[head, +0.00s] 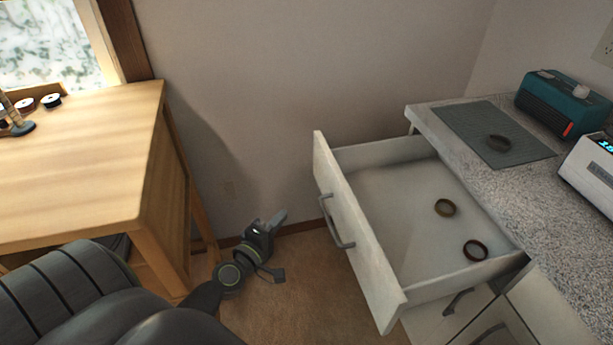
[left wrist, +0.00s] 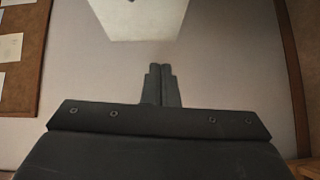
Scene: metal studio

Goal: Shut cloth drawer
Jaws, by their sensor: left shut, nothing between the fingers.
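A white drawer (head: 361,250) stands pulled well out from the counter in the head view. Its front has a grey bar handle (head: 337,222). Two dark rings, one brownish (head: 445,208) and one darker (head: 475,250), lie inside, and I see no cloth in it. My left gripper (head: 279,217) is to the left of the drawer front, apart from it and from the handle. Its fingers are shut and empty, side by side in the left wrist view (left wrist: 161,84). My right gripper is not in view.
A wooden table (head: 80,165) stands at the left. The granite counter (head: 520,190) at the right bears a grey mat (head: 470,125) with a dark ring (head: 499,143), a teal device (head: 560,102) and a white device (head: 592,165). Carpeted floor lies open before the drawer.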

